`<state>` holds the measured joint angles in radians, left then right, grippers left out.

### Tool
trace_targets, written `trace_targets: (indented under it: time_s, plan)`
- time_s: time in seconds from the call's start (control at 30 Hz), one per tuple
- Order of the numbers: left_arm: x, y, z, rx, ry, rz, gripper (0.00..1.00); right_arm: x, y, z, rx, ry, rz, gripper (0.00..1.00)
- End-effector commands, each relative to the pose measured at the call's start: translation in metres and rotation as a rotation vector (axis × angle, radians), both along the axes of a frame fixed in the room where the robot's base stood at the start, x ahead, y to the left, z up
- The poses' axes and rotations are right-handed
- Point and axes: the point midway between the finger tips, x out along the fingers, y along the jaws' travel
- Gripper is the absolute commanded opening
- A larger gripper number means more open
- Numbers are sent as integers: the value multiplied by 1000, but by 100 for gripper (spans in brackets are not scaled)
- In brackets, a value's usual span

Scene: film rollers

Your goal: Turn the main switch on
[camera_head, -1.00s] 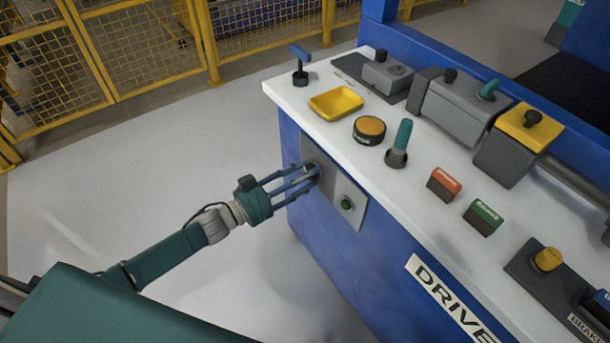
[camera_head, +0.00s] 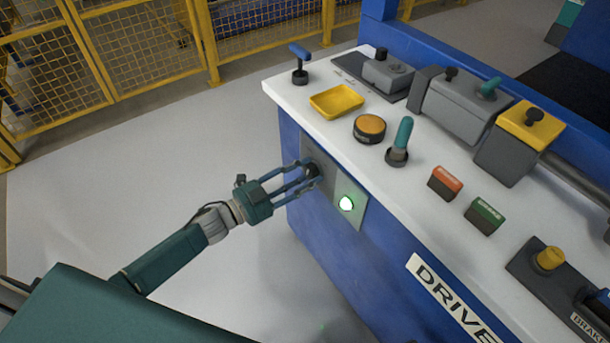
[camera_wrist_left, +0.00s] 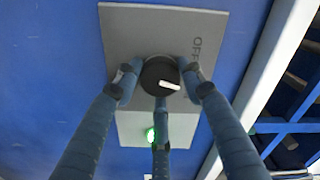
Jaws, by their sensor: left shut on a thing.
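The main switch is a round black knob (camera_wrist_left: 158,76) with a white pointer mark, on a grey plate (camera_wrist_left: 125,35) on the blue side of the machine. In the head view the knob (camera_head: 312,170) is partly covered by my fingers. My left gripper (camera_head: 308,176) has its three blue fingers around the knob and is shut on it; the fingers also show in the left wrist view (camera_wrist_left: 160,85). The white pointer is tilted, and the word OFF is on the plate to its upper right. A green lamp (camera_head: 346,204) on the plate glows brightly. My right gripper is not seen.
The white console top (camera_head: 350,170) carries a yellow tray (camera_head: 336,102), an orange round button (camera_head: 369,128), a green-handled lever (camera_head: 400,138) and red and green buttons. A yellow mesh fence (camera_head: 140,50) stands behind. Grey floor left of the machine is clear.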

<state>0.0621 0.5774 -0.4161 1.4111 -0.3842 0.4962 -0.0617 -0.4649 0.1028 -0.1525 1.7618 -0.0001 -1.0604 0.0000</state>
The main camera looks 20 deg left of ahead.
Motion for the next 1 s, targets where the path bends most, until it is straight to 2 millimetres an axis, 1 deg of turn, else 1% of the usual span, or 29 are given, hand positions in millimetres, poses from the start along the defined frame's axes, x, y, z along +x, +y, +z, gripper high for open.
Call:
trace_targets:
  time_s: [0.03, 0.27, 0.43, 0.73, 1.0]
  plan:
    - [0, 3, -4, 33, -18, 5, 13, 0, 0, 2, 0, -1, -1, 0]
    - [0, 3, -4, 160, -115, 6, 13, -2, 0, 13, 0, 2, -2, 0]
    - [1, 3, -3, 222, -165, 7, 13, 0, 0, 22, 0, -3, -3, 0]
    - [1, 4, -2, 266, -199, 7, 13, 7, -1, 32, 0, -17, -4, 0]
    - [1, 4, -2, 270, -202, 7, 13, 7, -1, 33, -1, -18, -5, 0]
